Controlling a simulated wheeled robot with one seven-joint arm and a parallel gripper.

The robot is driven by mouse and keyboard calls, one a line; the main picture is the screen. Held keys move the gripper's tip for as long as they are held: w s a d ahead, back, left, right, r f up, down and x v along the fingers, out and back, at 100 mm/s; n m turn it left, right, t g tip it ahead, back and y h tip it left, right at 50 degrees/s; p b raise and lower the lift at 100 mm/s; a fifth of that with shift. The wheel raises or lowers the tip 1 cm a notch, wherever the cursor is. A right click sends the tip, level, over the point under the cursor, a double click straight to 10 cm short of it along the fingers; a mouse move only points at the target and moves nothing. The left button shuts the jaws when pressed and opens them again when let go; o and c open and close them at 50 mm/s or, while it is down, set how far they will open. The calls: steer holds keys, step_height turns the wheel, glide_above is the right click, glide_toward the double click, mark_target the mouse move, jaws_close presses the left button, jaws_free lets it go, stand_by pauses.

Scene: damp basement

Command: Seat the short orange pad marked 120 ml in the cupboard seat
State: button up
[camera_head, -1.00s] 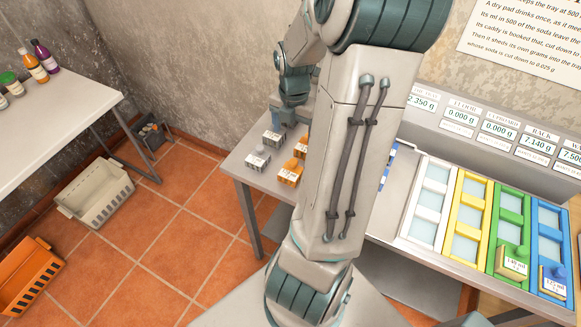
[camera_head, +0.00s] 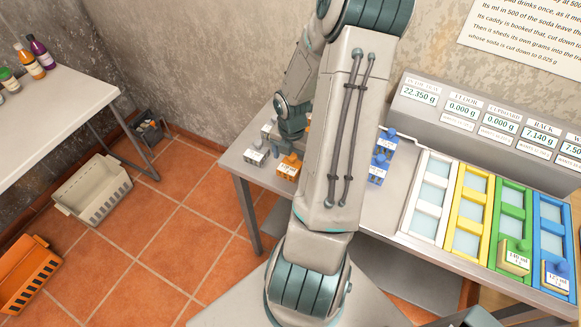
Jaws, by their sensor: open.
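An orange pad (camera_head: 288,167) with a white label stands at the left end of the bench; its print is too small to read. Another bit of orange (camera_head: 308,127) shows behind it, mostly hidden by my arm. My gripper (camera_head: 291,143) is open, pointing down just behind the front orange pad; its fingertips are hard to make out. The cupboard display (camera_head: 500,122) reads 0.000 g. A yellow frame (camera_head: 484,179), second from the left among the coloured frames, has pale, empty recesses. No frame carries a readable cupboard mark.
Grey pads (camera_head: 255,155) stand left of the orange pad, and blue pads (camera_head: 378,171) right of my arm. A white frame (camera_head: 413,201) is empty. The green frame (camera_head: 493,258) and blue frame (camera_head: 535,268) each hold a pad near the front. The display panel (camera_head: 430,108) backs the bench.

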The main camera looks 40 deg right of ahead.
steer(key=shift+f, duration=0.15)
steer(key=c, duration=1.1)
steer(key=shift+o, duration=0.2)
